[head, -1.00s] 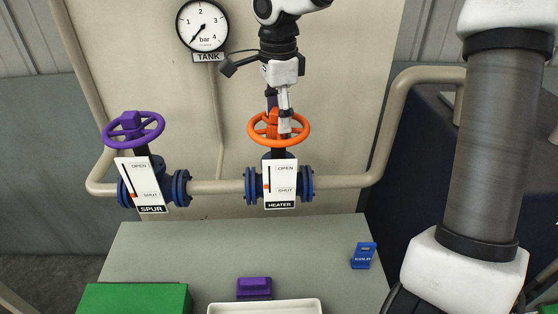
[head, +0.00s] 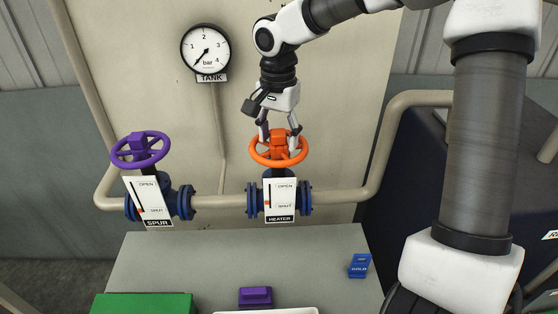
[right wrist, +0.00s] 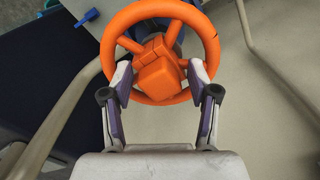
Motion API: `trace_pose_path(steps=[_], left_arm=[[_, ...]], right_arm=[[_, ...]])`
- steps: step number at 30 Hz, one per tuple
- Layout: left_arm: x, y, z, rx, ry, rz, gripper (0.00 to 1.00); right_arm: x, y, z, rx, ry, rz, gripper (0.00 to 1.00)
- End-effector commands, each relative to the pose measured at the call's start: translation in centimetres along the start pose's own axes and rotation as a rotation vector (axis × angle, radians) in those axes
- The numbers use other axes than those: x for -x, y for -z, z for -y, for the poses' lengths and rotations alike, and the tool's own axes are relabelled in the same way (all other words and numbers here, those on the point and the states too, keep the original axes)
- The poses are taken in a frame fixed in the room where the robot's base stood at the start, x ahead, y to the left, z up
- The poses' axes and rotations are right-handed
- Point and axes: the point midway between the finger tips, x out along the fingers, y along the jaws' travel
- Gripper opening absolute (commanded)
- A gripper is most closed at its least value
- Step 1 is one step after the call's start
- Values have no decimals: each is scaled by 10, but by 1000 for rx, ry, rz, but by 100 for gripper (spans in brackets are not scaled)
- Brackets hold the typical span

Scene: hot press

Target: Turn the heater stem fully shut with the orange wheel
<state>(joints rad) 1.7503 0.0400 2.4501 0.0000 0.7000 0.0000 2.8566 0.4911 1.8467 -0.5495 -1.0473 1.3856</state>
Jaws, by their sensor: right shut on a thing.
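The orange wheel (head: 261,157) sits on top of the heater valve (head: 306,199) on the pipe, and it also shows in the right wrist view (right wrist: 117,28). My right gripper (head: 278,140) comes down on it from above. Its two fingers (right wrist: 160,82) stand on either side of the raised orange hub block and are shut on the wheel. The heater plate (head: 281,196) reads OPEN above and SHUT below; its small orange mark is low, near SHUT. My left gripper is not in view.
A purple wheel (head: 118,151) tops the spur valve on the left, with its own plate (head: 148,199). A tank gauge (head: 206,50) hangs above. On the grey bench (head: 200,262) are a green block (head: 145,303), a purple block (head: 256,297) and a blue COLD tag (head: 360,266).

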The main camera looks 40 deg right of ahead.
Motion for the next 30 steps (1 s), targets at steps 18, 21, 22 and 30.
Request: trace_pose_path(steps=[18, 21, 22, 30], left_arm=[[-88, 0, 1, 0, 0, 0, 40], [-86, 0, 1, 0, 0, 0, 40], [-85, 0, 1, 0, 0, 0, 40], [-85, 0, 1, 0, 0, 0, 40]], right_arm=[[-4, 0, 0, -1355, 3, 0, 29], [-1, 0, 0, -1404, 0, 0, 29], [0, 0, 0, -1404, 0, 0, 29], [0, 0, 0, -1401, 0, 0, 62]])
